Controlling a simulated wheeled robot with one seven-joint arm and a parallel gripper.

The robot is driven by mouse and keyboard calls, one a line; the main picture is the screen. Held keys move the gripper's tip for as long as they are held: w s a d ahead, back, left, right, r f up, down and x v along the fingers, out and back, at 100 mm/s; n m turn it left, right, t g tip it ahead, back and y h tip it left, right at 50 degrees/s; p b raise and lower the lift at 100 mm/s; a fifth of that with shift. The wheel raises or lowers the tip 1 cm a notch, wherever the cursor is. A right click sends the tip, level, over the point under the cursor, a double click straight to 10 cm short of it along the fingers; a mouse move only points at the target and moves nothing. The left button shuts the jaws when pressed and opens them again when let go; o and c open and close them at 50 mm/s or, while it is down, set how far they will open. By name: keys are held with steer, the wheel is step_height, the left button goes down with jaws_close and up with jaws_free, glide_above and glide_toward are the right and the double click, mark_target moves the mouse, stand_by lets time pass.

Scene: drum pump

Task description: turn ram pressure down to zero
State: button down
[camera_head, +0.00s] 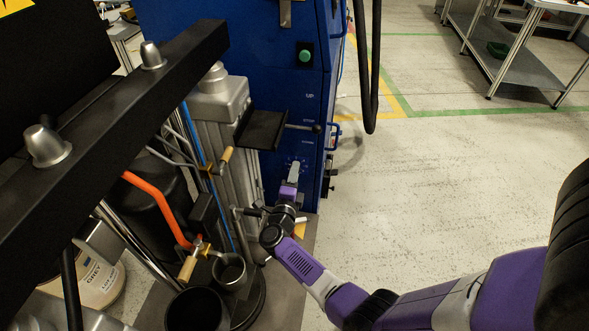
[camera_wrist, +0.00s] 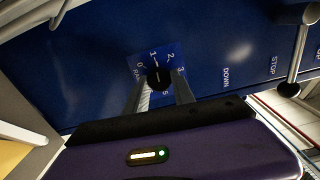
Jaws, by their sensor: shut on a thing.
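The ram pressure knob (camera_wrist: 157,77) is small, round and black. It sits in the middle of a blue dial plate (camera_wrist: 141,57) with white numbers 0, 1, 2 and 3 showing around it. A pale mark near the knob's top seems to face the 1 to 2 side, but its exact setting is too small to read. My gripper (camera_wrist: 159,88) is shut on the knob, one finger on each side. The lower part of the dial is partly hidden by the fingers. In the head view my gripper (camera_head: 293,170) is at the low front of the blue cabinet (camera_head: 285,75), and the knob is hidden.
A metal lever with a black ball end (camera_wrist: 293,89) stands right of the dial, near DOWN and STOP lettering. The floor (camera_head: 450,170) to the right is clear.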

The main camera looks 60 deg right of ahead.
steer(key=shift+n+p, duration=2.1)
steer(key=shift+n, duration=2.7)
steer(key=c, duration=1.1)
jaws_free()
steer(key=shift+o, duration=0.2)
steer(key=p+v, duration=0.2)
steer(key=v, duration=0.5)
steer(key=shift+a, duration=0.4)
steer(key=shift+s, duration=0.15)
